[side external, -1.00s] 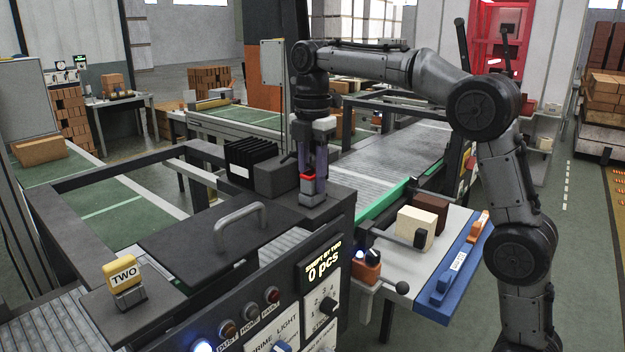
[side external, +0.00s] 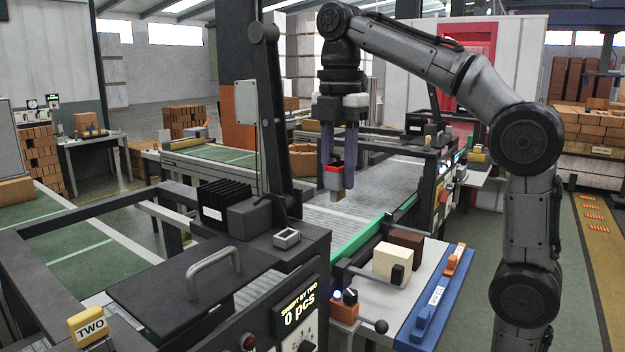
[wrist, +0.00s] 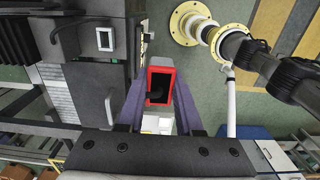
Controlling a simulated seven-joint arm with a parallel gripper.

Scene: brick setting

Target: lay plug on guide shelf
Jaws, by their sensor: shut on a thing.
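The plug (side external: 333,178), a small block with a red band and a grey lower end, is held between the purple fingertips of my gripper (side external: 337,184). My gripper points down and is in the air above the roller conveyor. In the wrist view the plug (wrist: 160,69) shows as a red frame around a dark middle, between the two fingers of my gripper (wrist: 160,90). A grey-rimmed socket (side external: 287,238) on the dark housing is uncovered; it also shows in the wrist view (wrist: 105,38). A pale shelf (side external: 372,308) with a blue front rail lies at right; no label marks it as the guide shelf.
A cream block (side external: 393,264) with a black knob and a brown brick (side external: 407,240) stand on the pale shelf. An orange switch box (side external: 344,309) sits at its near left. A metal handle (side external: 213,266) rises from the dark cover. A dark post (side external: 275,120) stands left of my gripper.

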